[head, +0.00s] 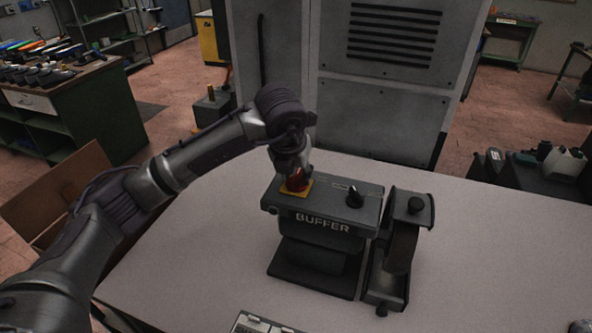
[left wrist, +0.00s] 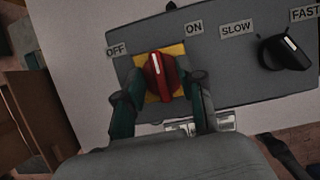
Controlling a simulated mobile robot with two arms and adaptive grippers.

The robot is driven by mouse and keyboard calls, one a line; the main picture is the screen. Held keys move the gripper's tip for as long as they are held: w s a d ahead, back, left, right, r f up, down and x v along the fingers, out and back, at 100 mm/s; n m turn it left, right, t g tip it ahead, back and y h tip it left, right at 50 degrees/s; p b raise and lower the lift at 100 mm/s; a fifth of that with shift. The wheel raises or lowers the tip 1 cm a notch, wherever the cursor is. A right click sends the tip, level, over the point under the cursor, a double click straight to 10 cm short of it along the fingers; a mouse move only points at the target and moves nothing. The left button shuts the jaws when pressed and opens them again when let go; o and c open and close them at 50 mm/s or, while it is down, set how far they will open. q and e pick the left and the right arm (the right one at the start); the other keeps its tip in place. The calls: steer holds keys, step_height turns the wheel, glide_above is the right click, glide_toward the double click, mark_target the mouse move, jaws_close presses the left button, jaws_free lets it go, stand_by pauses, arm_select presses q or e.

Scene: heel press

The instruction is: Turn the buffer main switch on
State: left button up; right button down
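The buffer (head: 322,225) stands on the light table, with its name on the front. Its main switch is a red knob (left wrist: 161,76) on a yellow plate (left wrist: 177,50), between an OFF label (left wrist: 117,49) at left and an ON label (left wrist: 194,28) at right. The knob's white mark points up, between the two labels. My left gripper (left wrist: 163,88) straddles the knob, one finger on each side. Some yellow shows between fingers and knob, so it looks open. In the head view my left gripper (head: 297,183) covers most of the knob.
A black speed knob (left wrist: 286,52) with SLOW and FAST labels sits right of the switch. A wheel unit (head: 402,245) stands right of the buffer. A grey cabinet (head: 385,85) rises behind the table. The table (head: 490,255) is clear at right.

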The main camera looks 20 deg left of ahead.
arm_select(q)
jaws_close()
